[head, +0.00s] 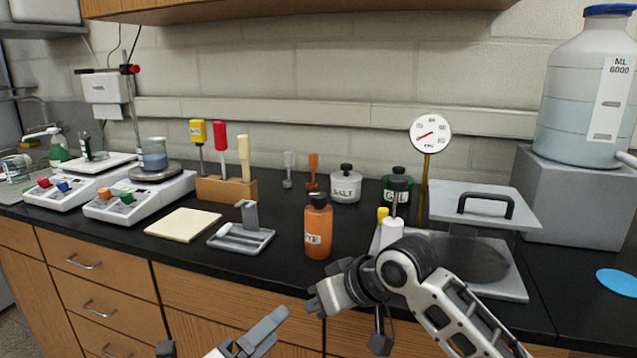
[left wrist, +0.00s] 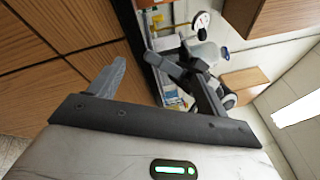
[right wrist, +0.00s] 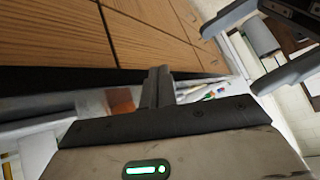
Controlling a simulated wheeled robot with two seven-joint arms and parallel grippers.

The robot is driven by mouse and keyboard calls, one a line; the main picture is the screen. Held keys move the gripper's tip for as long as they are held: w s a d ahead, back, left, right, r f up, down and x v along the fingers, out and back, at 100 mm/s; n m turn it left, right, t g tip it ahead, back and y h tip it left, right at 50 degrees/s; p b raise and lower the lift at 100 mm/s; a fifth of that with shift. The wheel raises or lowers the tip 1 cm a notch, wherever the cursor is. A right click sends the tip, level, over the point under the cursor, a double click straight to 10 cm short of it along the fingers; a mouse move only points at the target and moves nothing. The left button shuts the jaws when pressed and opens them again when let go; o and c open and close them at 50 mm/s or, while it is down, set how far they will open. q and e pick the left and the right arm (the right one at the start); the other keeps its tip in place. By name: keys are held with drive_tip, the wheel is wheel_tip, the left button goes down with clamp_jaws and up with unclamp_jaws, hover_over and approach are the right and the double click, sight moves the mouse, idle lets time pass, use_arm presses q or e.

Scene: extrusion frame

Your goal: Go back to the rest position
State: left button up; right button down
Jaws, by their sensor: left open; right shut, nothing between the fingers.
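My left gripper (head: 214,342) is low at the bottom edge of the head view, in front of the drawers and below the counter edge. Its two fingers are spread apart with nothing between them, as the left wrist view (left wrist: 155,85) also shows. My right arm comes in from the lower right and bends in front of the counter. In the right wrist view my right gripper (right wrist: 158,88) has its fingers together, holding nothing.
The black counter (head: 120,238) carries an orange dye bottle (head: 318,228), a grey holder (head: 241,236), a beige pad (head: 183,223), a screwdriver rack (head: 226,190) and a lidded press (head: 486,205). Wooden drawers (head: 100,308) lie below. My right arm overlaps the counter front.

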drive_tip(key=s+d+f+m+t, duration=0.15)
drive_tip(key=s+f, duration=0.25)
drive_tip(key=f, duration=0.4)
drive_tip(key=s+d+f+m+t, duration=0.1)
drive_tip(key=s+d+f+m, duration=0.15)
drive_tip(key=s+f, duration=0.35)
use_arm(q)
drive_tip(key=s+a+f+n+g+y, duration=0.2)
drive_tip(key=s+a+f+n+y, duration=0.1)
drive_tip(key=s+f+n, duration=0.5)
drive_tip(key=s+a+f+n+g+y, duration=0.2)
drive_tip(key=s+f+n+y, duration=0.3)
drive_tip(key=s+f+n, duration=0.4)
wheel_tip(320, 180, down, 5)
drive_tip(key=a+n, duration=0.1)
drive_tip(key=n, duration=1)
drive_tip(key=shift+s+a+g+y, duration=0.25)
drive_tip(key=shift+a+g+y, duration=0.15)
use_arm(e)
drive_tip(key=s+d+f+t+h, duration=0.1)
drive_tip(key=s+d+f+h, duration=0.1)
drive_tip(key=s+d+f, duration=0.2)
drive_tip(key=s+d+f+t+h, duration=0.1)
drive_tip(key=s+d+f, duration=0.3)
drive_tip(key=s, duration=0.6)
drive_tip(key=shift+d+f+h, duration=0.2)
drive_tip(key=shift+d+h, duration=0.4)
drive_tip(key=shift+d, duration=0.55)
